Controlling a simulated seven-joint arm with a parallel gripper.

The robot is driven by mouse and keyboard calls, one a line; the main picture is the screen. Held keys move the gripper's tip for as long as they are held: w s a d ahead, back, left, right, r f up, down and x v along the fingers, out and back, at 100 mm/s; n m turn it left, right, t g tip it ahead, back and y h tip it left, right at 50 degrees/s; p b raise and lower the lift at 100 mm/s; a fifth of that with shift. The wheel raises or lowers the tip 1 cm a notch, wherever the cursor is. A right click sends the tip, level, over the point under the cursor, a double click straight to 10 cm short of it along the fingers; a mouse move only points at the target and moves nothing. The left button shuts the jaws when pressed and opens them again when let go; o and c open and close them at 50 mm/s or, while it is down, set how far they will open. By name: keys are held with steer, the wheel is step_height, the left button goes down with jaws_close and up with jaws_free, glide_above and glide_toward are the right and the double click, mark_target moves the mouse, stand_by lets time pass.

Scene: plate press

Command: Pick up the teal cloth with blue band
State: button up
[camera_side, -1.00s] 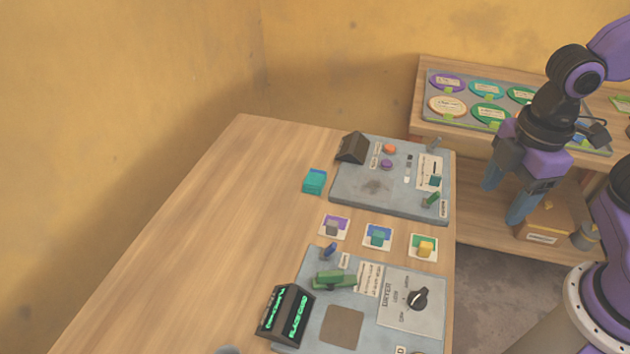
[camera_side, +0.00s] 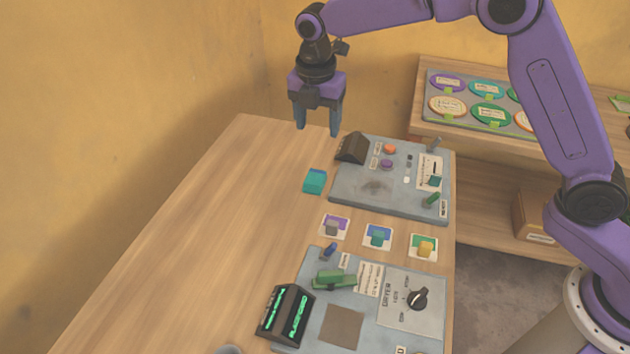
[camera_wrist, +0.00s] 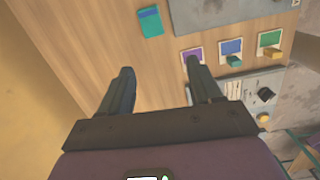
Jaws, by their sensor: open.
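The teal cloth with a blue band (camera_side: 314,183) is a small folded block on the wooden table, just left of the far grey panel. It also shows near the top of the wrist view (camera_wrist: 151,24), its blue band across the upper end. My gripper (camera_side: 317,130) is open and empty, pointing down, and appears above the far end of the table, behind the cloth in the side view. In the wrist view my fingers (camera_wrist: 160,68) are apart with only bare wood between them. The cloth lies beyond the fingertips and nothing touches it.
The far grey panel (camera_side: 350,195) carries a dark box (camera_side: 353,148), buttons and a slider. Three coloured cards (camera_side: 335,227) with small blocks lie between it and the near panel (camera_side: 410,318), which has a dial and a green-lit display (camera_side: 286,315). The table's left side is clear.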

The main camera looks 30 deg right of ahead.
steer(key=w, duration=0.2)
steer(key=n, duration=0.1)
glide_toward(315, 177)
steer(key=f, duration=0.8)
steer(key=shift+w+d+f, duration=0.25)
steer(key=shift+d+f, duration=0.05)
steer(key=shift+f, duration=0.1)
steer(key=c, duration=0.8)
